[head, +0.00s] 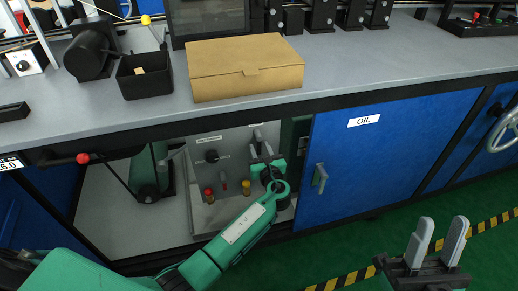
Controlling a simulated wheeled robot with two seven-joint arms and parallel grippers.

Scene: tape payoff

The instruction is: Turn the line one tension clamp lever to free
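My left arm reaches into the open bay under the bench. Its gripper (263,150) is at a grey panel (235,143) with small controls, and its small fingers do not show whether they are open or shut. A dark-handled control (212,156) is on the panel, left of this gripper. My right gripper (443,226) is open and empty at the bottom right, over the floor. I cannot tell which part is the line one tension clamp lever. A yellow-knobbed lever (147,21) stands on the bench, and a red-knobbed lever (82,158) is at its front edge.
A cardboard box (245,72) and a black bin (144,83) stand on the bench. A blue door marked OIL (375,155) is just right of the bay. Red and yellow-topped parts (245,188) sit low by the panel. A handwheel (502,130) is far right.

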